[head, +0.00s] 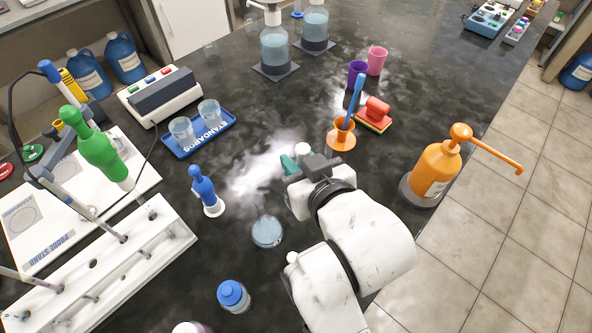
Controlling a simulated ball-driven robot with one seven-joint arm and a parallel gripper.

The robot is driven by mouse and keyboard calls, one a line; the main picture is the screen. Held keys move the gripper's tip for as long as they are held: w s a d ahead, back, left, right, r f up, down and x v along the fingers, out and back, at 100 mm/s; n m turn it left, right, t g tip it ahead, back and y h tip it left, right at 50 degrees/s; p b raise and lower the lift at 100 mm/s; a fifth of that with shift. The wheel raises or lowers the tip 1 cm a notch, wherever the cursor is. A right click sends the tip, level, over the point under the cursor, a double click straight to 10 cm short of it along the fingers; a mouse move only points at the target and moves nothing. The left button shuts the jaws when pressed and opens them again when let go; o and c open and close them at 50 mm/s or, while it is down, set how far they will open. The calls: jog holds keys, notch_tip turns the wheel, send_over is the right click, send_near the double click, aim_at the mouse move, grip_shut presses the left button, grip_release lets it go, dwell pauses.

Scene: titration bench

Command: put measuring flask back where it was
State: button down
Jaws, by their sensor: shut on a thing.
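My gripper (300,168) is in the middle of the head view, above the dark bench, with its dark jaws shut. A small teal piece (289,165) and a white piece (302,149) show at the jaws; the rest of what is held is hidden or too small to make out. I take it to be the measuring flask, but its body is not clear. A clear round flask (267,232) with pale blue liquid and a thin neck is below and left of the gripper. I cannot tell whether it is joined to the held piece.
A blue-topped dropper (203,190) and blue-capped bottle (232,295) stand left of my arm. A blue tray (183,152) holds two beakers. An orange holder (341,136), a red-handled block (375,113) and an orange pump bottle (432,168) stand right.

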jog(key=shift+w+a+f, duration=0.25)
jog(key=shift+w+f, duration=0.55)
jog(key=shift+f, duration=0.2)
jog(key=shift+w+f, duration=0.15)
jog(key=shift+f, duration=1.55)
jog(key=shift+f, duration=0.15)
jog(key=c, duration=0.9)
grip_release()
jog(key=v, duration=1.2)
